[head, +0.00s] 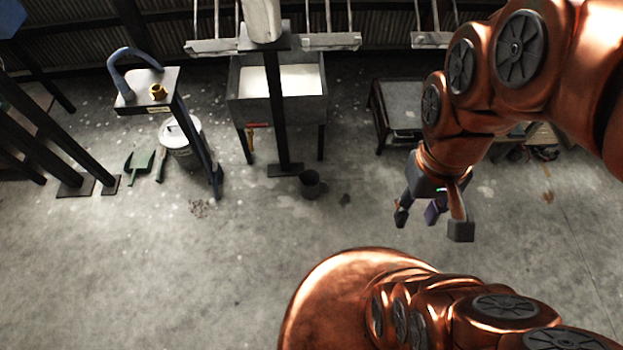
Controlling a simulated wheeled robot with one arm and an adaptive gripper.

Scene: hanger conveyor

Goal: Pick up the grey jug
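A small dark grey open vessel, seemingly the grey jug (310,184), stands on the concrete floor just right of the foot of a dark post. No handle or spout can be made out at this size. My gripper (431,220) hangs from the copper arm at the right, fingers pointing down and spread apart. It appears open and empty. It is to the right of the jug in the picture and apart from it.
The dark post (281,120) stands before a grey sink-like trough (250,108). A low table (400,97) stands behind. The floor in front is mostly clear.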

